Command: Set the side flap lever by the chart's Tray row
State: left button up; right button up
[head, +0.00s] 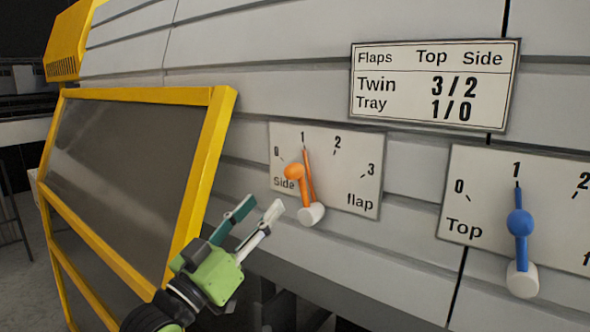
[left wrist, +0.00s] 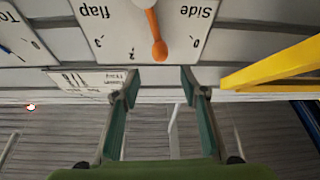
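The orange side flap lever (head: 294,173) stands on the Side flap plate (head: 348,190), its thin pointer at 1. The wall chart (head: 433,85) has a Tray row reading 1/0, Top 1 and Side 0. My left gripper (head: 258,212) is open and empty, below and left of the lever, apart from it. In the left wrist view, which is upside down, the lever (left wrist: 156,38) shows beyond the open fingertips (left wrist: 158,82), not between them. My right gripper is not in view.
The blue Top lever (head: 520,223) points at 1 on its plate (head: 462,195) to the right. A yellow-framed dark door panel (head: 213,160) juts out left of my left gripper. The grey slatted wall between the plates is clear.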

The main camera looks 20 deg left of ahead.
aim_at(288, 178)
pick_arm(q)
jog(key=p+x, duration=0.4)
jog(key=x, duration=0.7)
jog(key=shift+w, duration=0.15)
jog(key=shift+p+x, duration=0.35)
jog(key=shift+x, duration=0.5)
jog(key=shift+f, duration=0.1)
grip_shut()
